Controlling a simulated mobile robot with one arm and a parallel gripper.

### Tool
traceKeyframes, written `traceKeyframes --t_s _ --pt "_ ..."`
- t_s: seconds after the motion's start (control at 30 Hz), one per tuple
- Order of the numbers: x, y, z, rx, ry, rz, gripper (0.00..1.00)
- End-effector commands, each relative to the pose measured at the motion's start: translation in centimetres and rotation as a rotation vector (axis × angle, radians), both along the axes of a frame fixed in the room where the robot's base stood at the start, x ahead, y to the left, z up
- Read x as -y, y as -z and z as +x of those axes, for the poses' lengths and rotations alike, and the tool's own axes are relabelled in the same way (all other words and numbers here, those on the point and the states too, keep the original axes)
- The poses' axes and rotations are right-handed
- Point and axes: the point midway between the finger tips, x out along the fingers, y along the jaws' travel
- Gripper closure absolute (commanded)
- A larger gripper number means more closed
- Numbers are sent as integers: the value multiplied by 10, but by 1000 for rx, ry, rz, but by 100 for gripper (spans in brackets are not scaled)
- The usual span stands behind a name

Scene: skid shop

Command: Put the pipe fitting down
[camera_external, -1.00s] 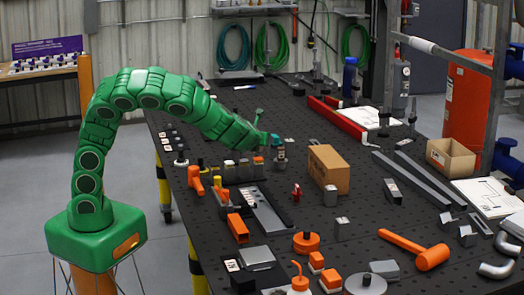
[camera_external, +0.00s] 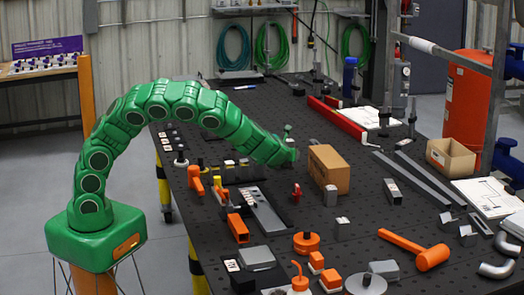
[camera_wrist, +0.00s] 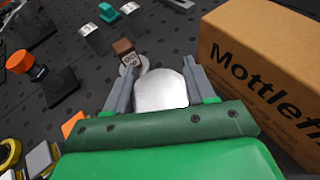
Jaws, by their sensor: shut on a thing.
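The pipe fitting (camera_wrist: 162,92), a smooth silver metal piece, sits between the two grey fingers of my gripper (camera_wrist: 158,70) in the wrist view. The gripper is shut on it, and the green palm hides its near end. In the external view my gripper (camera_external: 294,154) is over the black perforated table (camera_external: 365,225), just left of the cardboard box (camera_external: 328,170). The fitting cannot be made out there. I cannot tell whether it touches the table.
The cardboard box also stands close on the right in the wrist view (camera_wrist: 262,60). A small brown-topped piece with a label (camera_wrist: 126,54) is just beyond the fingers. A red item (camera_external: 296,192) stands in front, and an orange mallet (camera_external: 420,250) lies at the right.

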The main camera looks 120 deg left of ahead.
Motion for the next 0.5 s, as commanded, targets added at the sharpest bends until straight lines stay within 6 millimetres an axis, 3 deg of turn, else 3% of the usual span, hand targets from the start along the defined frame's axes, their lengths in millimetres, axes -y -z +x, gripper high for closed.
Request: traceKeyframes --t_s 0.5 --pt "-12 27 11 -1 2 -2 81"
